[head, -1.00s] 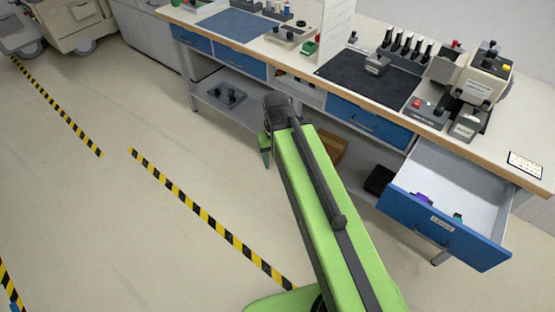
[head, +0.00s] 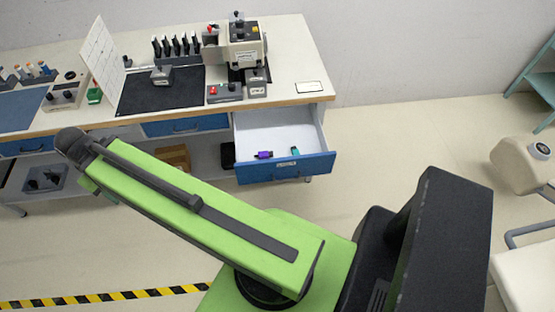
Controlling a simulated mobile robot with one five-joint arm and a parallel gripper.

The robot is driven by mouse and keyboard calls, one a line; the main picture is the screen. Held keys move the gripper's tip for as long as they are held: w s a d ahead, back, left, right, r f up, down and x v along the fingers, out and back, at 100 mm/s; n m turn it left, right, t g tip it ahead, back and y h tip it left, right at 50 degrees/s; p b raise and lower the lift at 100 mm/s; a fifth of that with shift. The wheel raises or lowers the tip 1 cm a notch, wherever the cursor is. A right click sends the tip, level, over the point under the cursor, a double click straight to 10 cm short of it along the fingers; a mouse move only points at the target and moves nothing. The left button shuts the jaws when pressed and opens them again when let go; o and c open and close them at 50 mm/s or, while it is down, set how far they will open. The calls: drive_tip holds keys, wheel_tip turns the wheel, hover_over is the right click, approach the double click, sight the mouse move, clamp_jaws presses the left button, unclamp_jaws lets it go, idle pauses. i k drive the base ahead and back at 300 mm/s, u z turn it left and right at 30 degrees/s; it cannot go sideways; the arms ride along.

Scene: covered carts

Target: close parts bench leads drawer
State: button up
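The leads drawer (head: 286,172) is a blue-fronted drawer with a pale inside, pulled out at the right end of the parts bench (head: 200,112). A small purple item and a small teal item lie inside it near the front. A label and a handle are on its front. My green arm reaches up and left, its far end in front of the bench's left part. My gripper's fingers are hidden behind the arm or too small to tell. The arm is apart from the open drawer.
Two closed blue drawers (head: 186,125) are further left under the worktop. A brown box (head: 172,157) sits on the lower shelf. Floor is clear right of the drawer. A striped floor line (head: 100,298) runs at bottom left.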

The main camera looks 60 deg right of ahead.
sight(276, 130)
drive_tip(key=z, duration=1.5)
drive_tip(key=k, duration=1.05)
drive_tip(key=z, duration=0.3)
drive_tip(key=i, duration=1)
